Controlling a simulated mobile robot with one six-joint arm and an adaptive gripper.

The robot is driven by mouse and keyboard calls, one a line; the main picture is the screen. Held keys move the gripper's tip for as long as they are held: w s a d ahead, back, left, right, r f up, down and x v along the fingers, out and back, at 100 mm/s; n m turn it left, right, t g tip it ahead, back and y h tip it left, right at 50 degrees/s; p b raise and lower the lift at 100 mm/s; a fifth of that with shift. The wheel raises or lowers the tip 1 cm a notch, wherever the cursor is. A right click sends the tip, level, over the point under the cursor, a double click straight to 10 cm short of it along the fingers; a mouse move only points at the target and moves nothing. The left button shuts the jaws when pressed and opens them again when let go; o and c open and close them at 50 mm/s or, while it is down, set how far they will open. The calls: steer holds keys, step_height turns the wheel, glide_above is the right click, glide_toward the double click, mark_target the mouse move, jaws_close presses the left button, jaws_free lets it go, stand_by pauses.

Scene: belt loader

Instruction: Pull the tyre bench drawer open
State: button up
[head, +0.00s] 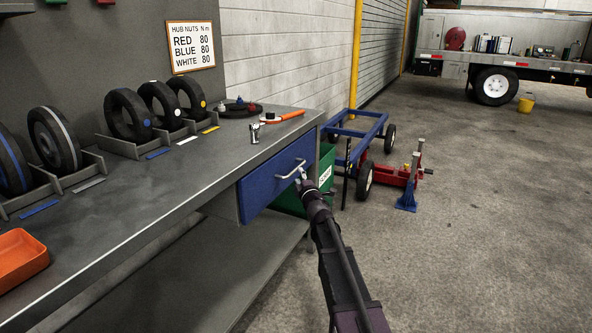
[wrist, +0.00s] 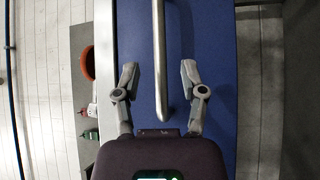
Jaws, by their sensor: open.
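The blue tyre bench drawer (head: 262,190) sits under the right end of the grey bench top, and its front looks about flush with the bench. Its silver bar handle (head: 289,170) is on the front. My gripper (head: 302,174) is at the right end of the handle. In the wrist view the blue drawer front (wrist: 210,30) fills the middle and the handle (wrist: 158,40) runs between the two fingers of my gripper (wrist: 159,67). The fingers are open, one on each side of the bar, with visible gaps. Depth around the bar is hard to judge.
A green bin (head: 327,165) stands just beyond the drawer. A blue trolley (head: 352,132) and red jack (head: 392,174) stand behind. Floor to the right is clear.

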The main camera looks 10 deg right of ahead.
mark_target(296, 168)
steer(key=shift+w+a+r, duration=0.15)
steer(key=shift+w+r, duration=0.05)
steer(key=shift+w, duration=0.95)
steer(key=shift+w+a+r, duration=0.15)
steer(key=shift+w, duration=0.95)
jaws_close()
